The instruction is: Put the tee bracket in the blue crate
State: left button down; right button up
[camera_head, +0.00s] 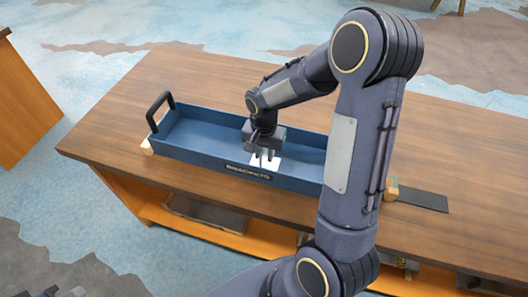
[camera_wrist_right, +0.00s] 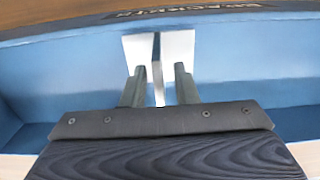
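The tee bracket (camera_head: 264,163) is white and sits inside the blue crate (camera_head: 200,164), by the wall with lettering. In the right wrist view its flat plate (camera_wrist_right: 178,47) is against or close to the blue wall, and its upright web (camera_wrist_right: 157,82) points toward me. My right gripper (camera_head: 263,153) is down in the crate. In the right wrist view its two fingers (camera_wrist_right: 159,86) stand on either side of the web, with a visible gap at each side. The gripper is open. I cannot tell how the bracket's underside rests.
The crate lies on a wooden table (camera_head: 118,120) and has a black handle (camera_head: 160,108) at its left end. My right arm hides its right end. A dark flat strip (camera_head: 420,200) lies at the right. Shelves below hold several items. The table's back is clear.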

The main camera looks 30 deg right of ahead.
notch_tip(320, 180, up, 12)
jog(key=s+a+r+n+t+y, duration=0.2)
jog(key=s+a+n, duration=0.2)
jog(key=s, duration=0.5)
jog(key=s+a+r+n+t+y, duration=0.1)
jog(key=s+a+r+n+t, duration=0.1)
jog(key=s, duration=0.7)
jog(key=shift+s+a+n+t+y, duration=0.35)
jog(key=shift+a+n+t, duration=0.5)
jog(key=shift+n, duration=0.35)
